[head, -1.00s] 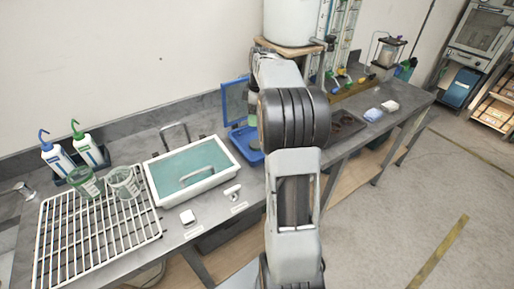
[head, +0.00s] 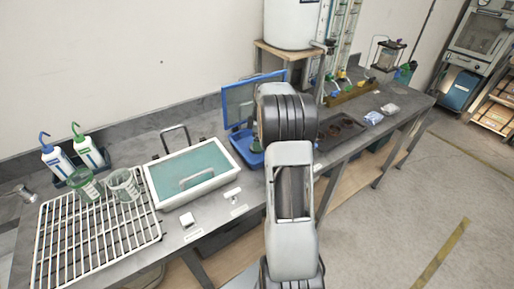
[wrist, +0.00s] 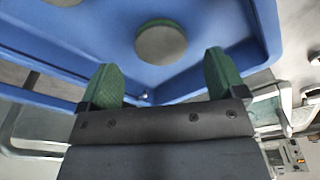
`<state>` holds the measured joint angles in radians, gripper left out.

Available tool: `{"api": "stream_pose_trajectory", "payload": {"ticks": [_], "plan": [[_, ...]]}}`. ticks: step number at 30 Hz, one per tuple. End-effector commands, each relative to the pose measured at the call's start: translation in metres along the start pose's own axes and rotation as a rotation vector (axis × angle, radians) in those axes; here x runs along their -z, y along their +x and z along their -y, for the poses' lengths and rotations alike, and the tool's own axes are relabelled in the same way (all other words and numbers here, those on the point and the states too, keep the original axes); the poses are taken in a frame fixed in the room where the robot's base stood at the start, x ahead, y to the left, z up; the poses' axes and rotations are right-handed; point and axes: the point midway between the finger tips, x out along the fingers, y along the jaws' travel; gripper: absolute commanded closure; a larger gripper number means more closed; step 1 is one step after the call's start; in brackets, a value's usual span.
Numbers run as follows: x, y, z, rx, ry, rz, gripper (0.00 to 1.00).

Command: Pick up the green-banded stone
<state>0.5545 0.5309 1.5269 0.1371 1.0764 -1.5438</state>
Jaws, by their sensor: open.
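The green-banded stone (wrist: 161,44) shows in the wrist view as a short round piece with a pale grey-green face and a green edge. It sits in a blue tray (wrist: 262,30). My gripper (wrist: 162,65) is open, with one green-padded finger on each side of the picture. The stone appears between and beyond the fingertips, with no contact visible. In the head view, the blue case (head: 247,158) has its lid (head: 254,98) raised, and my arm hides part of it. I cannot make out the stone there.
Part of another round grey piece (wrist: 64,2) shows at the wrist view's top edge. Left of the case stand a white basin (head: 152,192) with teal inside and a white rack (head: 60,245) with beakers. A white tank (head: 292,25) stands behind my arm.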

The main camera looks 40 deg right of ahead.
Motion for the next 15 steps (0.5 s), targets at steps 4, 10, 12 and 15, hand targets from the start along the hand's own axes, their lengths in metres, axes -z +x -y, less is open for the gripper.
{"api": "stream_pose_trajectory", "payload": {"ticks": [4,10,12,15], "plan": [[0.000,0.020,0.002,0.003,0.000,0.000,0.11],[0.000,0.033,0.001,0.001,0.000,0.000,0.11],[0.000,0.034,0.001,0.000,0.000,0.000,0.11],[0.000,0.034,0.001,0.000,0.000,0.000,0.11]]}}
